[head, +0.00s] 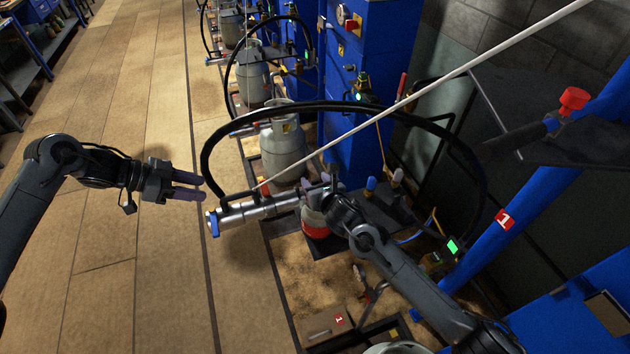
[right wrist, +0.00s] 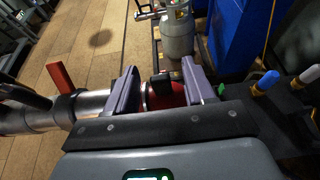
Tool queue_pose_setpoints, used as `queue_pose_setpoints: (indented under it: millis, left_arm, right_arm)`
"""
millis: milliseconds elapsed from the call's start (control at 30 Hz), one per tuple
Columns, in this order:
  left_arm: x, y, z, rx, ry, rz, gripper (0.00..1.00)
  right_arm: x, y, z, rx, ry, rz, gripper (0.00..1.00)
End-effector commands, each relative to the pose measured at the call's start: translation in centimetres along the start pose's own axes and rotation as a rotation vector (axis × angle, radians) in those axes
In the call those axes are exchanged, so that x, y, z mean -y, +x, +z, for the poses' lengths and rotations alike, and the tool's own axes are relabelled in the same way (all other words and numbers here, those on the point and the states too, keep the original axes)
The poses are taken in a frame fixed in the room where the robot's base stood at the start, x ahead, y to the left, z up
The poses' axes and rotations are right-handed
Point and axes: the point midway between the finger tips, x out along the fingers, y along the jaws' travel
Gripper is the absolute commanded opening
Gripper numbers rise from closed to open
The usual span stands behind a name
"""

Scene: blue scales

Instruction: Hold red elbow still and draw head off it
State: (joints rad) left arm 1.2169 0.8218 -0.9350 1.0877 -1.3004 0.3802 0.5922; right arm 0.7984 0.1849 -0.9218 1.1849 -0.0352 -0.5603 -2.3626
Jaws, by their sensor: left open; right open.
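The silver head (head: 252,213) lies almost level with a blue end at its left, and the black hose (head: 208,150) arches over it. Its silver body also shows at the left of the right wrist view (right wrist: 88,105), with a red lever. My left gripper (head: 203,188) is open and empty, just left of the head's blue end and apart from it. My right gripper (head: 322,188) is open at the head's right end. In the right wrist view its jaws (right wrist: 160,72) stand either side of a red part (right wrist: 166,98), seemingly the red elbow, with a black knob. My right arm partly hides it in the head view.
A grey gas cylinder (head: 283,145) and a blue cabinet (head: 350,125) stand behind. A pale rod (head: 430,88) slants across. The wooden floor (head: 165,285) at left is clear.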

Motion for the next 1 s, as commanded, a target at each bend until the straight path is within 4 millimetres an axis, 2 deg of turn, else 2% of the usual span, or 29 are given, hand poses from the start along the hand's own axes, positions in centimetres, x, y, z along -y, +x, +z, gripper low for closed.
queue_pose_setpoints:
  millis: [200, 500, 567, 867, 1000]
  left_arm:
    - [0.00, 0.01, 0.00, 0.000, 0.000, 0.000, 0.43]
    - [0.00, 0.00, 0.00, 0.000, 0.000, 0.000, 0.43]
    - [0.00, 0.00, 0.00, 0.000, 0.000, 0.000, 0.43]
    - [0.00, 0.00, 0.00, 0.000, 0.000, 0.000, 0.43]
    - [0.00, 0.00, 0.00, 0.000, 0.000, 0.000, 0.49]
  right_arm:
    - [-0.02, 0.83, -0.04, -0.001, 0.001, 0.000, 0.53]
    - [-0.03, 0.91, -0.03, 0.000, 0.000, 0.000, 0.53]
    - [-0.03, 0.90, -0.03, 0.000, 0.000, 0.000, 0.46]
    - [-0.03, 0.90, -0.05, 0.000, 0.000, 0.000, 0.00]
    - [-0.04, 0.89, -0.05, 0.000, 0.000, 0.000, 0.00]
